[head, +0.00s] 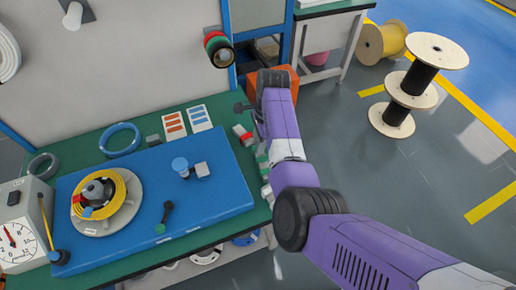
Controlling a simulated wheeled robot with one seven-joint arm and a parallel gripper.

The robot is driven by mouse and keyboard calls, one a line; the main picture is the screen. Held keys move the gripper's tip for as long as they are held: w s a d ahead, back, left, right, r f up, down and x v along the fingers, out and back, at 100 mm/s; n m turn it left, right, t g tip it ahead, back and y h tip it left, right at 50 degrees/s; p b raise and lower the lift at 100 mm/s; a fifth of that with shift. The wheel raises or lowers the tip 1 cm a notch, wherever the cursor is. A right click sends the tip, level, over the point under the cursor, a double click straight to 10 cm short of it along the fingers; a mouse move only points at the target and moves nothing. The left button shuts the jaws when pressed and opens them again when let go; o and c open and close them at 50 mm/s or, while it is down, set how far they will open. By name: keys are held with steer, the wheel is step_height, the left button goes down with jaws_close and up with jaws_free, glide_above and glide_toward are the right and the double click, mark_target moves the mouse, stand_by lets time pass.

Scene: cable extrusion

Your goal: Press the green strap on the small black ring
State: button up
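A small dark ring (44,166) lies on the green bench top at the far left, behind the grey dial box. It looks black or dark grey, and I see no strap on it. No green strap can be made out for certain; small green and white items (264,170) lie at the bench's right edge, partly covered by my arm. My purple arm reaches up from the lower right over that edge. A small dark part (241,107) beside its far joint may belong to my gripper; its fingers cannot be made out.
A blue board (225,165) carries a yellow cable coil (122,187), a small blue-and-grey fixture and a black lever. A blue ring (120,140) and label cards (199,118) lie behind it. The dial box (20,235) stands left. Cable spools (411,88) stand on the floor right.

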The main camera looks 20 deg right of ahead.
jaws_close()
step_height(320, 180, up, 8)
steer(key=p, duration=0.7)
steer(key=shift+p, duration=0.4)
